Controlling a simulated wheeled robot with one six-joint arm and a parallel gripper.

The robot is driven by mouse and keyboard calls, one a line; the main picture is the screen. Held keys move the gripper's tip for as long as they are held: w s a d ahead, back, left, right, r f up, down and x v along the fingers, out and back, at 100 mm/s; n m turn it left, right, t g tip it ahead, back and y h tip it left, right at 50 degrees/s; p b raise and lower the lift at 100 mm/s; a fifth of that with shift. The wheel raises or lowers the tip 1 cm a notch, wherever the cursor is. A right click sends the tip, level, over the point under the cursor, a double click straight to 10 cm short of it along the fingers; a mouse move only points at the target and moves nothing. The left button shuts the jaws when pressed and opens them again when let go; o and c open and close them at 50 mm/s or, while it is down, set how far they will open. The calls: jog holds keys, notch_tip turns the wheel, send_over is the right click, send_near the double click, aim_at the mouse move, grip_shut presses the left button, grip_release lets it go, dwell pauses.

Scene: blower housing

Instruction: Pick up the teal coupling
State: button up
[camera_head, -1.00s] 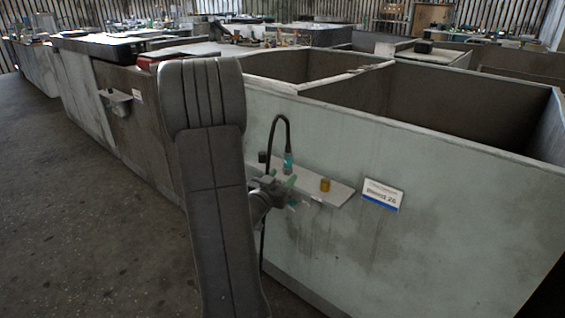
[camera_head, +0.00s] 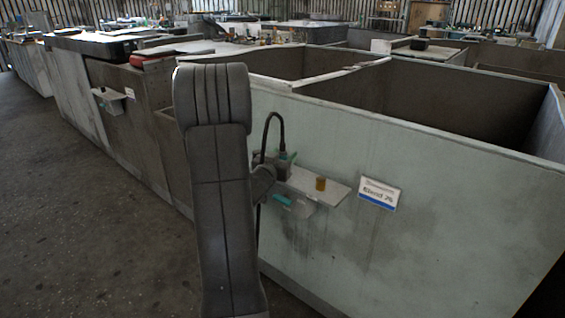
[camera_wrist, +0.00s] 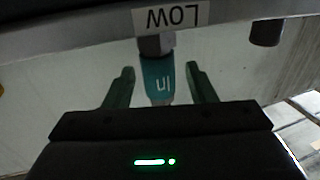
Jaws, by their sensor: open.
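The teal coupling (camera_wrist: 158,78) shows in the wrist view with upside-down lettering and a grey collar at its upper end. My gripper (camera_wrist: 161,76) is open, with one green finger on each side of the coupling and a visible gap to both.
A brass-coloured cylinder (camera_head: 320,184) stands on the shelf, right of the coupling. A white and blue sign (camera_head: 378,194) is on the pale panel. A teal piece (camera_head: 282,200) shows below the shelf. The wrist view shows a "LOW" label (camera_wrist: 170,17) and a dark cylinder (camera_wrist: 266,32).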

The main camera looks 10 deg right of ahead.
grip_shut()
jog(key=shift+r, duration=0.1)
notch_tip(320, 180, up, 10)
jog(key=p, duration=0.3)
